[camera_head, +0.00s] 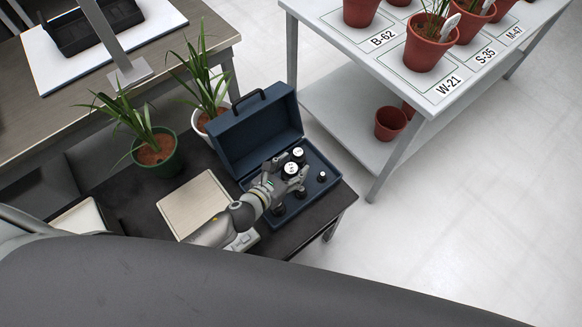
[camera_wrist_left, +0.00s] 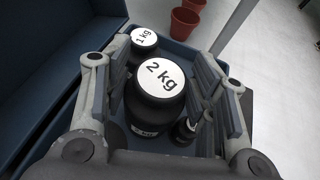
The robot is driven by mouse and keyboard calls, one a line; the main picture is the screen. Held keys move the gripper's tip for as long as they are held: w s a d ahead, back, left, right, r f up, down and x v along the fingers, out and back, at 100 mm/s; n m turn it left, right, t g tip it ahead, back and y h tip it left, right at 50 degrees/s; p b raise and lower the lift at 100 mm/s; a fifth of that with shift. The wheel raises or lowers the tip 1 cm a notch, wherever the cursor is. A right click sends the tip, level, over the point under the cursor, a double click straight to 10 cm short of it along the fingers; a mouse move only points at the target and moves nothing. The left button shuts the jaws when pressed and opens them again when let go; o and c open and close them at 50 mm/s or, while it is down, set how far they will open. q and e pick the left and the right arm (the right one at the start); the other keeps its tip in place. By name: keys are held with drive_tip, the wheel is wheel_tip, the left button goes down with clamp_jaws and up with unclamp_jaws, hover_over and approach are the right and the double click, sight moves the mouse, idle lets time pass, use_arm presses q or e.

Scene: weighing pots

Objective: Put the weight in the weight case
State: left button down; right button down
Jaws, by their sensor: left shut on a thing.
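The dark weight case (camera_head: 268,147) stands on the black table with its lid open; its wall also shows in the left wrist view (camera_wrist_left: 40,50). My left gripper (camera_head: 285,174) is over the case, shut on the black 2 kg weight (camera_wrist_left: 158,90), whose white top shows in the head view (camera_head: 291,169). The weight looks upright; whether its base touches the case floor is hidden. A black 1 kg weight (camera_wrist_left: 143,40) stands just beyond it, also in the head view (camera_head: 298,154). A small weight (camera_head: 322,176) is near the case's right side. My right gripper is not in view.
A scale with a beige plate (camera_head: 194,203) lies left of the case. A green-potted plant (camera_head: 155,155) and a white-potted plant (camera_head: 205,120) stand behind. A white shelf table (camera_head: 350,70) with labelled red pots is at the back right, across open floor.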

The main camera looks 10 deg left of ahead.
use_arm(q)
drive_tip(key=c, duration=0.6)
unclamp_jaws()
drive_tip(key=shift+r, duration=0.15)
drive_tip(key=v, duration=1.2)
drive_tip(key=shift+s, duration=0.1)
